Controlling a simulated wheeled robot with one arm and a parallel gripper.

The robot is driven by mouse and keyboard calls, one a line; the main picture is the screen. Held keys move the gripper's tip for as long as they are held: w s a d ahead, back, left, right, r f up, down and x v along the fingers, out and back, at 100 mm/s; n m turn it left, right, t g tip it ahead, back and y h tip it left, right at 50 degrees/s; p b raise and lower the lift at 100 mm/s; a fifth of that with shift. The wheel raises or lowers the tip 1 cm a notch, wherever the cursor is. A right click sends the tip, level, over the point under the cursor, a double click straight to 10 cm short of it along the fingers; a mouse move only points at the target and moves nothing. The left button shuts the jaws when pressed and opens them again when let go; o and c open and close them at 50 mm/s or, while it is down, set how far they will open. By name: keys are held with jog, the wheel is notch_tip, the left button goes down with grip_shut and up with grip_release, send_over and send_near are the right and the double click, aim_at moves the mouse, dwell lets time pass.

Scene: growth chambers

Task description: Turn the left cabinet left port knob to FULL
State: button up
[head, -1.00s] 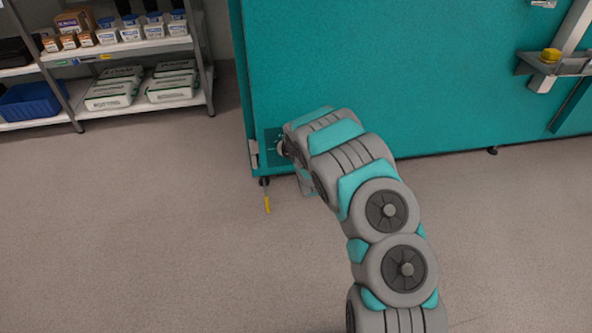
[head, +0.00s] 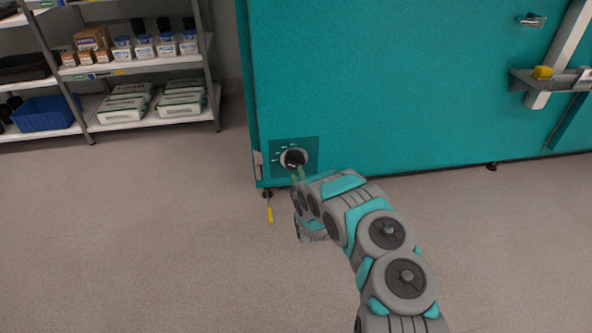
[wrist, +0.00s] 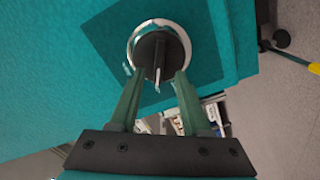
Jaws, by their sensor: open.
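The port knob (head: 294,158) is a black dial in a pale ring on a dark teal plate, low at the left end of the teal cabinet (head: 390,80). Small white marks sit on the plate at its left, too small to read. In the wrist view the knob (wrist: 152,50) shows a raised bar across its face. My gripper (wrist: 154,84) is open, with its two green fingers on either side below the knob's bar. The fingers look close to the knob; I cannot tell whether they touch it. In the head view my gripper (head: 298,174) is just below the knob, partly hidden by my arm.
A shelf unit (head: 150,128) with boxes, jars and a blue bin (head: 45,114) stands at the left. A yellow-tipped rod (head: 270,214) is by the cabinet's lower left corner. A bracket with a yellow item (head: 542,73) is at the right. The floor in front is clear.

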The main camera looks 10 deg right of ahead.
aim_at(295, 163)
jog(key=shift+w, duration=1.95)
grip_shut()
